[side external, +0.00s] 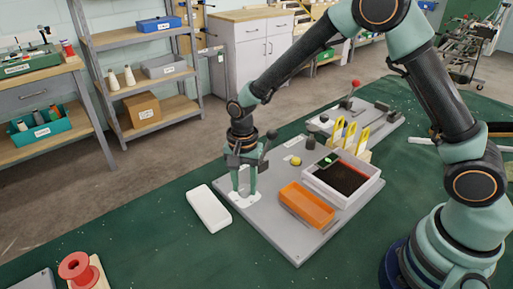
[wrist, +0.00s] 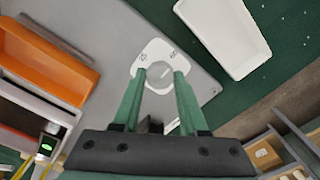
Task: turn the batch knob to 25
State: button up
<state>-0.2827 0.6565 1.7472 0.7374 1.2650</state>
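The batch knob (wrist: 158,77) is a round grey disc on a white dial plate (wrist: 151,48) with small dark marks, too small to read. In the side view the dial plate (side external: 243,202) sits at the near left corner of the grey board. My gripper (wrist: 160,75) points down over the knob, one green finger on each side of it, with the tips close to its edges. Whether the fingers touch the knob cannot be told. In the side view my gripper (side external: 244,192) reaches down to the plate, and its fingers hide the knob.
An orange tray (side external: 307,205) and a white-rimmed dark box (side external: 372,186) stand on the grey board (side external: 272,222) to the right. A white block-like tray (side external: 208,208) lies just left of the board. Yellow upright pieces (side external: 350,137) stand farther back.

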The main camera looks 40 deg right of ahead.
jog(key=shift+n, duration=0.3)
grip_shut()
jog(key=n, duration=0.3)
jog(key=shift+n, duration=0.4)
jog(key=n, duration=0.4)
jog(key=shift+r, duration=0.1)
jog(key=n, duration=0.9)
jog(key=shift+n, duration=0.4)
jog(key=o, duration=1.1)
grip_release()
